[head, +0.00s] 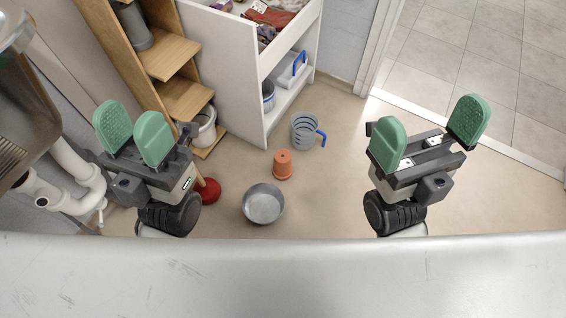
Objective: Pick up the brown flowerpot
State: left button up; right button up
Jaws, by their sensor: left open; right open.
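The brown flowerpot (283,165) is a small terracotta pot standing on the beige floor, near the middle of the head view. My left gripper (133,133) is to the left of the pot, with green pads apart and nothing between them. My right gripper (427,134) is to the right of the pot, open wide and empty. Neither gripper touches the pot.
A metal bowl (263,204) lies just in front of the pot. A clear jug with a blue handle (305,131) stands behind it. A red object (208,191) is near my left gripper. White cabinet (228,70), wooden shelves (170,57) and white pipes (75,180) are left.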

aim_at(282, 169)
jog(key=i+l, duration=0.4)
jog(key=l, duration=0.25)
jog(key=l+u, duration=0.1)
jog(key=u, duration=0.35)
jog(key=i+l+u, duration=0.1)
jog(key=u, duration=0.4)
jog(key=l+u, duration=0.1)
jog(key=u, duration=0.35)
jog(key=l+u, duration=0.1)
jog(key=u, duration=0.35)
